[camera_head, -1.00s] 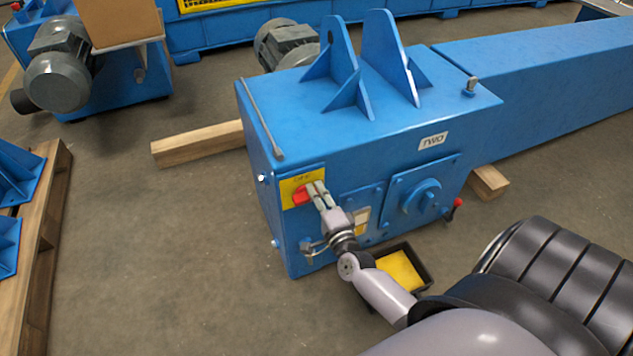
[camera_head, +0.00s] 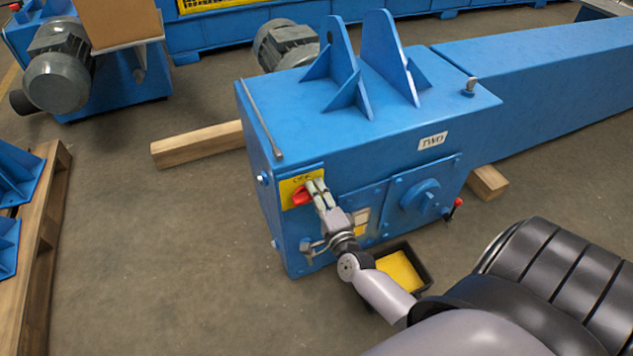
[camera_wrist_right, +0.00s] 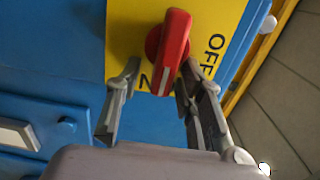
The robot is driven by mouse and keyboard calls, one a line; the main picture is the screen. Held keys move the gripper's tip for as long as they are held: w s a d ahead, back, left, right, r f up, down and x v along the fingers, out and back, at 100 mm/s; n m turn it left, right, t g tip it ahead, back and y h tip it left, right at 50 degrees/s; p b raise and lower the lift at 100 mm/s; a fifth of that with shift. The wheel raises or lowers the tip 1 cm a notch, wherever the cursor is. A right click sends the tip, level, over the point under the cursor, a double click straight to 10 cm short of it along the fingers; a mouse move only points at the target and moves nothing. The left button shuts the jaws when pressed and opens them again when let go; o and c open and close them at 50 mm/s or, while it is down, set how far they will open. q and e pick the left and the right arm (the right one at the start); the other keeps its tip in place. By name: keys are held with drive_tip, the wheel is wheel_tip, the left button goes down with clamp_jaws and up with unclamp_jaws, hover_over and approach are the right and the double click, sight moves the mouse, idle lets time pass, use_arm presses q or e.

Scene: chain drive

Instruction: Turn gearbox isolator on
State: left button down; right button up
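The isolator is a red rotary knob (camera_head: 301,197) on a yellow plate (camera_head: 287,187) at the left of the blue gearbox's front face. In the right wrist view the red knob (camera_wrist_right: 174,42) has a white line at its lower end, close to a partly hidden "N". "OFF" is printed on the plate (camera_wrist_right: 232,14) to its right. My right gripper (camera_head: 314,188) is at the knob. In the wrist view its fingers (camera_wrist_right: 158,70) are apart, one on each side of the knob's lower end; the right finger is closer, contact unclear. My left gripper is not in view.
The blue gearbox housing (camera_head: 350,135) has upright brackets on top and a round blue cover (camera_head: 420,196) on its front. A black tray with a yellow inside (camera_head: 403,270) is below. Wooden beams (camera_head: 197,145) lie under the housing. A pallet (camera_head: 45,235) is at left.

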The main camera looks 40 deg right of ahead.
drive_tip(key=shift+s, duration=0.1)
drive_tip(key=shift+s+a, duration=0.15)
drive_tip(key=shift+s, duration=0.2)
drive_tip(key=v, duration=1.1)
